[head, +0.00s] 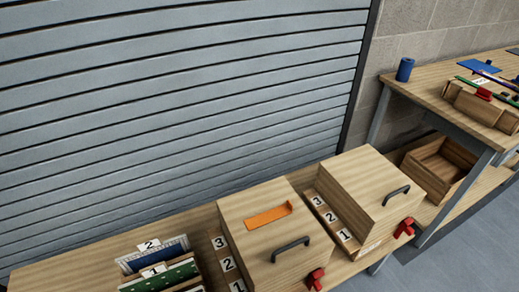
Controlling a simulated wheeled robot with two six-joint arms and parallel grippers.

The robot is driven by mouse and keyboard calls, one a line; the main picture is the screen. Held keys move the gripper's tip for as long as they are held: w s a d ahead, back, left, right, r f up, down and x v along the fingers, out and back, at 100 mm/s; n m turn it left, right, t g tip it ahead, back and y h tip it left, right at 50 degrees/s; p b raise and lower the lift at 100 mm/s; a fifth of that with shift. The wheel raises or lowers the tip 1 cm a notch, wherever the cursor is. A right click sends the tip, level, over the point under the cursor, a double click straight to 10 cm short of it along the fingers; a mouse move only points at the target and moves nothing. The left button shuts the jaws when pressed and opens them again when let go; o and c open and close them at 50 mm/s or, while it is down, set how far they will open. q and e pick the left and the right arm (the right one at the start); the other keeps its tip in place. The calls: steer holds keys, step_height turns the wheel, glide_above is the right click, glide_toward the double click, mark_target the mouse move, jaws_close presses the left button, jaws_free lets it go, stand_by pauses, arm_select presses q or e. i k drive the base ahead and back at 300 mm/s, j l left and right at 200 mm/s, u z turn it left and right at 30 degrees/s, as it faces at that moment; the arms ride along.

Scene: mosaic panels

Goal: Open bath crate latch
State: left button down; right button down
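Two closed wooden crates stand side by side on the low bench. I see no readable name on either, so I cannot tell which is the bath crate. Neither of my grippers is in view.
Strips numbered 1 to 3 (228,265) lie left of each crate. A rack with numbered panels (160,270) is at lower left. A higher workbench (425,90) with a blue cup (405,69) and an open wooden box (440,165) below it are right. A grey shutter (180,100) is behind.

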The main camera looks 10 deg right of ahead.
mark_target(404, 226)
steer(key=k+z, duration=0.15)
steer(key=z, duration=0.3)
steer(key=k+l+z, duration=0.15)
steer(key=z, duration=0.3)
steer(key=k+l+z, duration=0.15)
steer(key=z, duration=0.3)
